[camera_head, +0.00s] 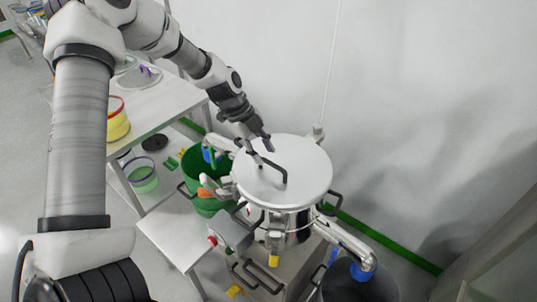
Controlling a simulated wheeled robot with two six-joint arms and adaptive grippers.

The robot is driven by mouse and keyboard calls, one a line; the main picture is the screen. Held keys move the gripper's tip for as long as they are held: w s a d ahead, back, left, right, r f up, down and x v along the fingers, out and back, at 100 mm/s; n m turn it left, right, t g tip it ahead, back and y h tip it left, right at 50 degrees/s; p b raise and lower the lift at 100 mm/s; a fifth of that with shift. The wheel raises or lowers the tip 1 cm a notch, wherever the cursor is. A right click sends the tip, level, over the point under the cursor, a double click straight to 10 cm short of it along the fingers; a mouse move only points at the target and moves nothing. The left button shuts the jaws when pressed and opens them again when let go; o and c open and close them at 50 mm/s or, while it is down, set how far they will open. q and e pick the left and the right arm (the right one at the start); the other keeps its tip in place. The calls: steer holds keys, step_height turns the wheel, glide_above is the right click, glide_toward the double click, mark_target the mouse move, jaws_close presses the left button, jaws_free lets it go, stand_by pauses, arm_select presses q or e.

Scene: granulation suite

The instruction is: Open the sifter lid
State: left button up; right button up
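The sifter lid (310,178) is a round, pale disc lying flat on top of the metal sifter (268,215). A dark arched handle (277,171) stands on the lid, left of its middle. My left gripper (261,151) reaches down from the upper left to the lid's far left part, close to the handle. Its fingers look spread apart, with nothing seen between them. Whether a finger touches the handle or lid is too small to tell. My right gripper is not in view.
A white table (165,100) with a yellow-and-red sieve (117,121) stands at left. A green bin (205,206) sits beside the sifter. A metal outlet pipe (343,238) leads to a dark bin (350,285) at lower right. A bare wall stands behind.

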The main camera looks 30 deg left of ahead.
mark_target(272, 164)
arm_select(q)
steer(key=f, duration=0.1)
steer(key=w+d+f, duration=0.1)
steer(key=f, duration=0.1)
steer(key=shift+w+d+f, duration=0.15)
steer(key=shift+w+f, duration=0.1)
steer(key=shift+w, duration=0.15)
steer(key=shift+s, duration=0.15)
steer(key=shift+s+r, duration=0.2)
steer(key=shift+s, duration=0.1)
jaws_close()
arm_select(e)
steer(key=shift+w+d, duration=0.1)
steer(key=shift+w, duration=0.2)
arm_select(q)
steer(key=shift+d+f, duration=0.1)
steer(key=shift+d, duration=0.05)
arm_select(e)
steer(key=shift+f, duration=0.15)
